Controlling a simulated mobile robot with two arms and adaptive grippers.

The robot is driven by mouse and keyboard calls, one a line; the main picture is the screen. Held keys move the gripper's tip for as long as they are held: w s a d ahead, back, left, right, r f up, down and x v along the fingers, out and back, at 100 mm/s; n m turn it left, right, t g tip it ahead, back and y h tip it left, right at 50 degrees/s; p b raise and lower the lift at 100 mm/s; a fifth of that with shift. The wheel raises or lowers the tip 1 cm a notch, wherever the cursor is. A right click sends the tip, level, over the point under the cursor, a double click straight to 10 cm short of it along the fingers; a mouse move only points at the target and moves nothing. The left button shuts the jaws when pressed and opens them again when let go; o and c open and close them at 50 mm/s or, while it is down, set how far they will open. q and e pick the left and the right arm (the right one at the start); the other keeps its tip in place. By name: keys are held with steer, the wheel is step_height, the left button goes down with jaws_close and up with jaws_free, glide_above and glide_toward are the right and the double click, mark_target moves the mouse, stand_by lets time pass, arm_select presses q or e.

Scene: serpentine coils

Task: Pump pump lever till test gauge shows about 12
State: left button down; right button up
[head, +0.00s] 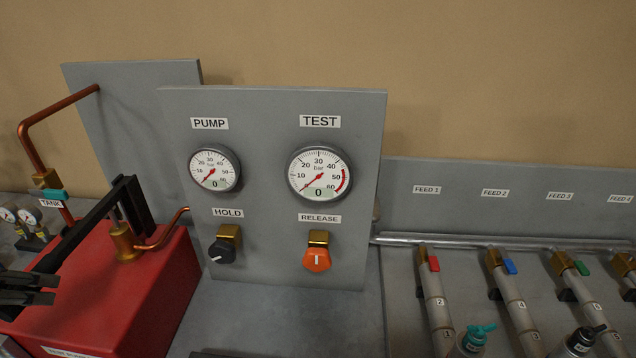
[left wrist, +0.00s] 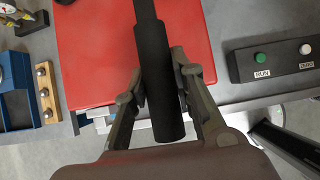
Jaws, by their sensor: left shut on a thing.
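The test gauge (head: 319,175) on the grey panel reads 0, with its needle at the low end. The pump gauge (head: 214,171) left of it also reads 0. The black pump lever (head: 82,222) slopes over the red pump tank (head: 135,290) in the head view. My left gripper (head: 30,288) is at the lever's near end. In the left wrist view, my left gripper (left wrist: 163,95) is shut around the lever's black grip (left wrist: 157,85), with a finger on each side. The right gripper does not show.
The black hold knob (head: 221,252) and the orange release knob (head: 317,259) sit below the gauges. Feed pipes with coloured valves (head: 433,263) are at the right.

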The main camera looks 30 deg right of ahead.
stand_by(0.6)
